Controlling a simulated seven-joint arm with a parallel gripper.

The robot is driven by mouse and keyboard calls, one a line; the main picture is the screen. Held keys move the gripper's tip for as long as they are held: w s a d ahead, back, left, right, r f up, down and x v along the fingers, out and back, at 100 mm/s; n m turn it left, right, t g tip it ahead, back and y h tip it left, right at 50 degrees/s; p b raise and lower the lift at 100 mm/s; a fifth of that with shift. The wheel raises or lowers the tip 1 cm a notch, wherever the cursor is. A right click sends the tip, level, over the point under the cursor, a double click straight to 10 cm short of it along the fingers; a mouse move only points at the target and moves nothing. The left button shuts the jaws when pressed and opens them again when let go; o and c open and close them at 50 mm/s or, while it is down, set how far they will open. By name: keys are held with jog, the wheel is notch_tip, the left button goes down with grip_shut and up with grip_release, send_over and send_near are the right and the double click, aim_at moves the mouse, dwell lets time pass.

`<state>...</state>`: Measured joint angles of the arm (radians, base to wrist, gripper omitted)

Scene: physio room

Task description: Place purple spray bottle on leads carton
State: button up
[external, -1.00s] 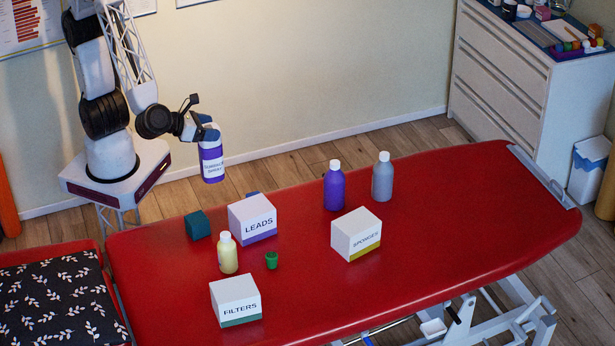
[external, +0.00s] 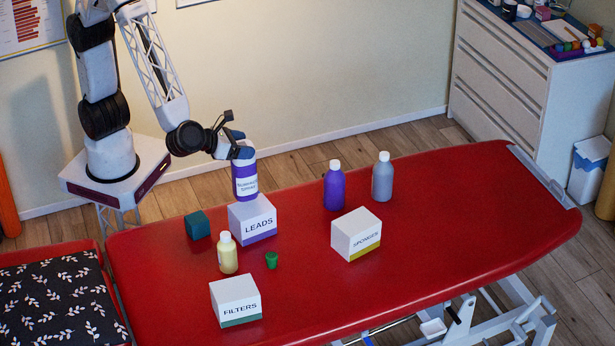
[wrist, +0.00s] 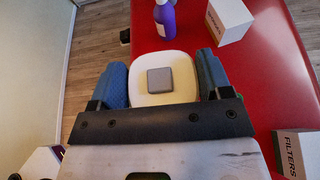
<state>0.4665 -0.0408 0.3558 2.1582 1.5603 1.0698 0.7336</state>
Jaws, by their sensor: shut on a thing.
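The held purple spray bottle (external: 246,183) is upright, with a white label reading surface spray. My gripper (external: 238,148) is shut around its top. In the wrist view my gripper (wrist: 164,72) has its blue fingers on both sides of the pale bottle top (wrist: 145,98), which has a grey square on it. The leads carton (external: 252,221) is a white box with a purple bottom band on the red table. The bottle's base appears at the carton's back top edge; I cannot tell whether they touch. The carton is not seen in the wrist view.
A teal cube (external: 197,225), pale yellow bottle (external: 228,256), green cup (external: 271,260) and filters carton (external: 236,300) are near the leads carton. The table's right part is clear.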

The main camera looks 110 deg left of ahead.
jog(key=shift+w+d+f, duration=0.1)
jog(key=shift+w+d, duration=0.1)
jog(key=shift+w, duration=0.8)
jog(key=shift+f, duration=1.85)
jog(key=o, duration=1.5)
jog(key=shift+o, duration=0.2)
jog(key=v, duration=1.2)
